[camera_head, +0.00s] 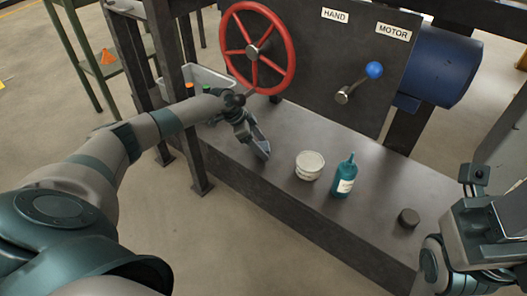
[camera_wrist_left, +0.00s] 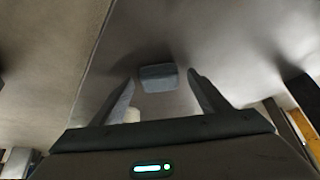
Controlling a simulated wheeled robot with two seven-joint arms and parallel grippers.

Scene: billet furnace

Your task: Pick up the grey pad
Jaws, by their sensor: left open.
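The grey pad (camera_wrist_left: 158,77) is a small blue-grey block with rounded edges. In the left wrist view it lies on the dark bench top, between and a little beyond the fingertips of my left gripper. My left gripper (camera_head: 260,150) is open, low over the bench, left of the white tub in the head view. A gap shows between each finger and the pad. In the head view I cannot make out the pad; the gripper seems to hide it. My right arm's wrist (camera_head: 475,225) is at the right edge, and its fingers cannot be made out.
On the bench top (camera_head: 285,205) stand a round white tub (camera_head: 309,165), a teal bottle (camera_head: 344,177) and a dark puck (camera_head: 408,217). Behind are a red handwheel (camera_head: 234,50), a blue-knobbed lever (camera_head: 358,82) and a grey bin (camera_head: 215,78). A dark post (camera_head: 192,150) stands left.

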